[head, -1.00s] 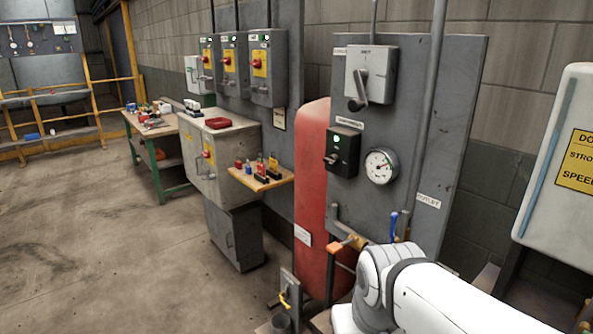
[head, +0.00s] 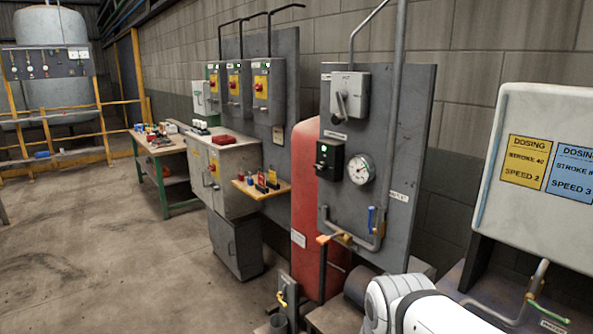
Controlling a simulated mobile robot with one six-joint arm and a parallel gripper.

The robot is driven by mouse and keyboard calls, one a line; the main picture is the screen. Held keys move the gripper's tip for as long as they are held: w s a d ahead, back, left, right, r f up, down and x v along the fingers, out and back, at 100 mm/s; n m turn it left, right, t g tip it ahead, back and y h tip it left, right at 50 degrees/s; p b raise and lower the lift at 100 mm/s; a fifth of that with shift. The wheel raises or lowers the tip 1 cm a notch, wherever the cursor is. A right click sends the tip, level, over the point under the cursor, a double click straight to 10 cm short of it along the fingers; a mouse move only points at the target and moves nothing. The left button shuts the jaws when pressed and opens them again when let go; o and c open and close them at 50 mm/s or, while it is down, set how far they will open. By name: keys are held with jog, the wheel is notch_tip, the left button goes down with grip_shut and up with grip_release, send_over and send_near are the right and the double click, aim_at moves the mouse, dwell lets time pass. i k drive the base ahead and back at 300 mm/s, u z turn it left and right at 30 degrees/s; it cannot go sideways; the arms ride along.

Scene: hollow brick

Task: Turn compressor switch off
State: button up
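The compressor switch is most likely the black box (head: 329,159) with a green light and a small lever on its front. It is mounted on the grey panel (head: 384,140), left of a round gauge (head: 361,169). The label above it is too small to read surely. A grey box with a lever handle (head: 349,96) sits above it on the same panel. My white arm shows at the bottom right, low in front of the panel and apart from the black box. My gripper is out of view.
A red tank (head: 305,200) stands behind the panel's left side. Pipes and a blue-handled valve (head: 371,219) stick out low on the panel. A small wooden shelf (head: 262,190) and grey cabinet (head: 232,175) stand left. A white dosing tank (head: 540,175) is right. Floor at left is clear.

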aim_at(321, 166)
jog(key=z, duration=0.1)
jog(key=i, duration=0.95)
jog(key=u, duration=0.05)
